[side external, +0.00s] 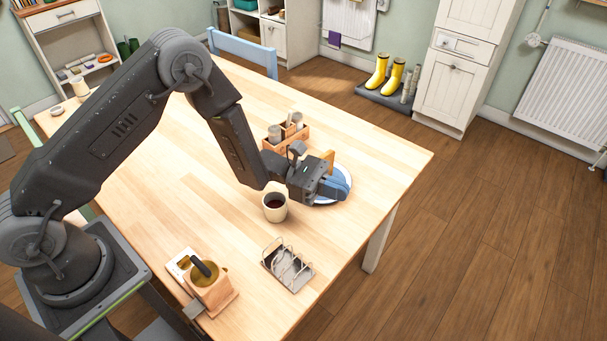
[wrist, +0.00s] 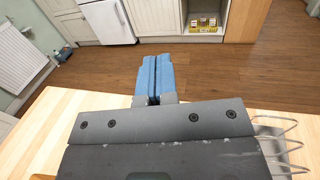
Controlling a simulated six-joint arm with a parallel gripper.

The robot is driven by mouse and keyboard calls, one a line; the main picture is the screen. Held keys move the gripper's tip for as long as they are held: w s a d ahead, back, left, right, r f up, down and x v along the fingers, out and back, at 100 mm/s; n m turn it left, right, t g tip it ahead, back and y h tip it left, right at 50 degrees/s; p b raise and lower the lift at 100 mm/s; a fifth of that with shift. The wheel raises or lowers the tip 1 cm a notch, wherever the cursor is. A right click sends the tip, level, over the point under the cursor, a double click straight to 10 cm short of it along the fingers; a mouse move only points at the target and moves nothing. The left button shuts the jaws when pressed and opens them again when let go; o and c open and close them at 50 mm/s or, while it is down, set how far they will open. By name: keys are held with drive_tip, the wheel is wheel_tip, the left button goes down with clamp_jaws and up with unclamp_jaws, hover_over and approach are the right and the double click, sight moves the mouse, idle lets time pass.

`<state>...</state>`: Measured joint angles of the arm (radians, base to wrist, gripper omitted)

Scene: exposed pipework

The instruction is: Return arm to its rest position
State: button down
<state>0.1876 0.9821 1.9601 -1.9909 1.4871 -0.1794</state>
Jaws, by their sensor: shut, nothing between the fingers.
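My gripper (side external: 336,186) is over the far right part of the wooden table, low above a white plate with a blue rim (side external: 345,169). Its blue fingers are together with nothing between them; they also show closed side by side in the wrist view (wrist: 152,80). My arm reaches out from the left, bent at the elbow. A brown, toast-like piece (side external: 328,158) stands just behind the gripper; its lower part is hidden. Whether the fingers touch the plate I cannot tell.
A mug of dark drink (side external: 275,207) stands close to my gripper's near side. A wire toast rack (side external: 288,266) is nearer the front edge. A wooden caddy (side external: 288,134) stands behind. A wooden holder (side external: 211,289) is near my base. The table's middle left is clear.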

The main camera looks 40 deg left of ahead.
drive_tip(key=s+a+r+m+g+y, duration=0.1)
drive_tip(key=s+r+m+g+y, duration=0.2)
drive_tip(key=s+r+m, duration=0.4)
drive_tip(key=s+a+r+m+g+y, duration=0.15)
drive_tip(key=s+r+m+g, duration=0.3)
drive_tip(key=r, duration=0.45)
drive_tip(key=s+a+r+m+t+y, duration=0.2)
drive_tip(key=s+a+m+t+y, duration=0.2)
drive_tip(key=s+a+y, duration=0.2)
drive_tip(key=s+a+r+m+t+y, duration=0.3)
drive_tip(key=s+a+m+t+y, duration=0.1)
drive_tip(key=s+a+y, duration=0.3)
drive_tip(key=shift+s+a+r+m+t, duration=0.35)
drive_tip(key=shift+a+m, duration=0.3)
drive_tip(key=shift+a, duration=0.45)
